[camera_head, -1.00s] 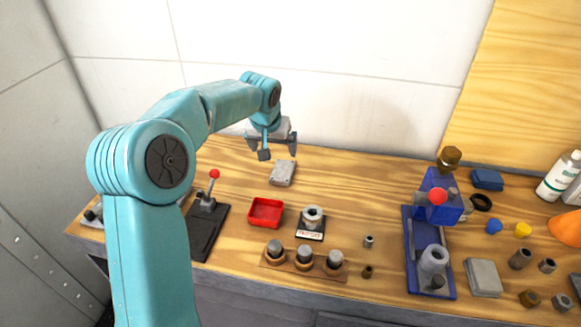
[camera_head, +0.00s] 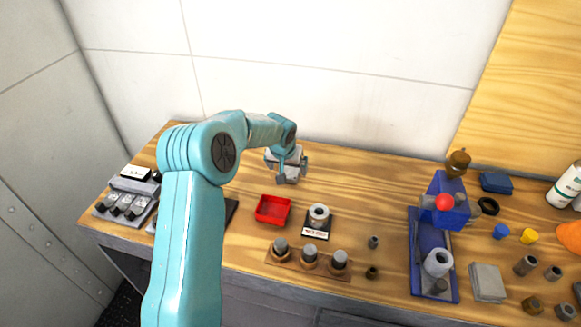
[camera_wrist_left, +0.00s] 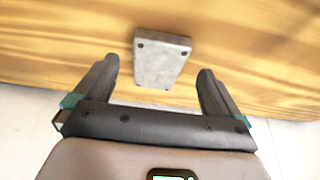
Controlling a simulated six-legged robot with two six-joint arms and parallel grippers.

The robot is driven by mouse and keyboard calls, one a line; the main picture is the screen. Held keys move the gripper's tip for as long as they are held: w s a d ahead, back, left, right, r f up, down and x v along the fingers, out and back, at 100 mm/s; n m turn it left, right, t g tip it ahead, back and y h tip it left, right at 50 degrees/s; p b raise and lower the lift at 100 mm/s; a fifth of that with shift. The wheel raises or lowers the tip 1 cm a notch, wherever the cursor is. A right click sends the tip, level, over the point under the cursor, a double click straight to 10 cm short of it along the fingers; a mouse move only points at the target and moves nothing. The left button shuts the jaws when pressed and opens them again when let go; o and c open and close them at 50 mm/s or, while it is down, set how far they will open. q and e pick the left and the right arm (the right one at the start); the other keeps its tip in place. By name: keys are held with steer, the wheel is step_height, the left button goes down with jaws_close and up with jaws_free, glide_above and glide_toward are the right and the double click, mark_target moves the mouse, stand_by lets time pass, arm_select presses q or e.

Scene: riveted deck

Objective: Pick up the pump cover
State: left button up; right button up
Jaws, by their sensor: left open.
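The pump cover, a grey rectangular plate with small dark holes at its corners, lies on the wooden bench. It shows in the left wrist view (camera_wrist_left: 162,60) between the two fingers, with clear space on both sides. In the head view the cover (camera_head: 291,175) is mostly hidden by my left gripper (camera_head: 293,168), which is right over it. My left gripper (camera_wrist_left: 157,67) is open and holds nothing; whether its fingertips are level with the cover I cannot tell. My right gripper is not in view.
A red tray (camera_head: 257,217) is just in front of my left gripper. A labelled stand with a metal ring (camera_head: 318,213) and a rack of several knobs (camera_head: 300,262) are nearer. A blue pump-like assembly (camera_head: 433,279) and another grey plate (camera_head: 487,283) are at right. The bench's back middle is clear.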

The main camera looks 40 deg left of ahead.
mark_target(291, 169)
arm_select(q)
steer(key=x, duration=0.2)
steer(key=shift+w+f, duration=0.15)
steer(key=shift+f, duration=0.2)
steer(key=shift+r, duration=0.1)
steer(key=c, duration=1.4)
